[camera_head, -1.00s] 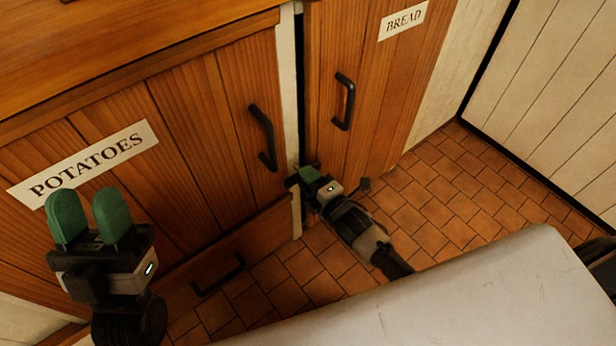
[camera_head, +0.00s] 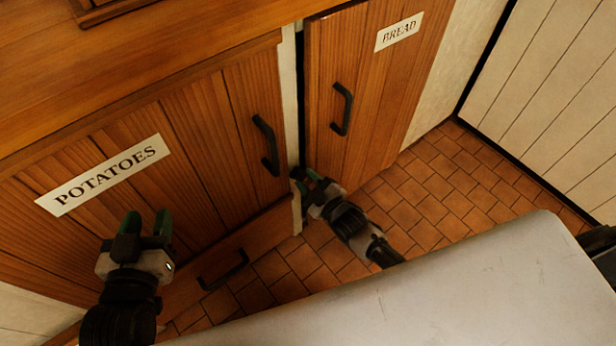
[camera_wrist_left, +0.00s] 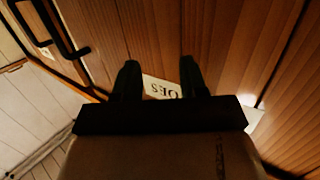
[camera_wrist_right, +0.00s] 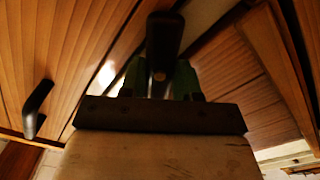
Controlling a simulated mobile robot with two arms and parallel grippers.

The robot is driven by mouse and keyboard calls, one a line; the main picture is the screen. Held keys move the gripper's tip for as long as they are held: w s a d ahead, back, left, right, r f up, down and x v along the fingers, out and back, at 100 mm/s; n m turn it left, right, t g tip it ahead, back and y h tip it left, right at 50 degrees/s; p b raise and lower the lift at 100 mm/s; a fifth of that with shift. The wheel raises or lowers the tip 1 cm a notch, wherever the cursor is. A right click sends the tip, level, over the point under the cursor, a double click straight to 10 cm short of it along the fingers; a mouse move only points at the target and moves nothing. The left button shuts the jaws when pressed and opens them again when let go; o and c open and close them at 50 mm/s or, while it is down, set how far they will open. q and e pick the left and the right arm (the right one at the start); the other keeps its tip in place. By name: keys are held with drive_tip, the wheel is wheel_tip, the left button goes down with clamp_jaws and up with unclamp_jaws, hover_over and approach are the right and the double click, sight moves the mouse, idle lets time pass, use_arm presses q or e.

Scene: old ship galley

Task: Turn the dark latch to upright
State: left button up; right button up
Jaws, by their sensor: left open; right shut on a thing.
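The dark latch (camera_wrist_right: 163,40) is in the right wrist view, a long bar with a rounded end between the green fingers. In the head view only a small dark bit of it (camera_head: 297,173) shows at the gap between the two cabinet doors, so I cannot tell its angle there. My right gripper (camera_head: 311,178) is shut on the latch, low by the pale post. My left gripper (camera_head: 149,222) is open and empty, in front of the potatoes door (camera_head: 190,130). Its dark fingers (camera_wrist_left: 158,78) are apart in the left wrist view.
The bread door (camera_head: 385,90) has a dark handle (camera_head: 342,109); the potatoes door has another (camera_head: 267,146). A lower handle (camera_head: 223,270) is near the floor. A pale surface (camera_head: 440,290) fills the front. Tiled floor (camera_head: 440,190) is clear at right.

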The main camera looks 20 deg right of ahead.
drive_tip(key=m, duration=0.3)
drive_tip(key=shift+m+p, duration=0.4)
use_arm(q)
drive_tip(key=shift+s+a+f+g+y, duration=0.25)
drive_tip(key=shift+s+f+g, duration=0.15)
drive_tip(key=shift+f+g, duration=0.25)
drive_tip(key=shift+s+a+f+g+y, duration=0.2)
drive_tip(key=shift+s+f+g, duration=0.2)
drive_tip(key=shift+f+g, duration=0.3)
drive_tip(key=shift+s+a+f+g+y, duration=0.25)
drive_tip(key=shift+s+f+g, duration=0.15)
drive_tip(key=shift+f+g, duration=0.25)
use_arm(e)
drive_tip(key=shift+m, duration=1.6)
drive_tip(key=shift+f, duration=0.1)
drive_tip(key=o, duration=0.9)
drive_tip(key=shift+s+d+p, duration=0.1)
drive_tip(key=shift+s+p, duration=0.25)
use_arm(q)
drive_tip(key=s+a+f+g+y+p, duration=0.1)
drive_tip(key=s+a+f+g+p, duration=0.1)
drive_tip(key=s+g, duration=0.4)
wheel_tip(320, 180, down, 2)
drive_tip(key=shift+s+a+f+n+g+y, duration=0.15)
drive_tip(key=shift+s+a+n+g+y, duration=0.3)
drive_tip(key=shift+s, duration=0.6)
use_arm(e)
drive_tip(key=v, duration=1)
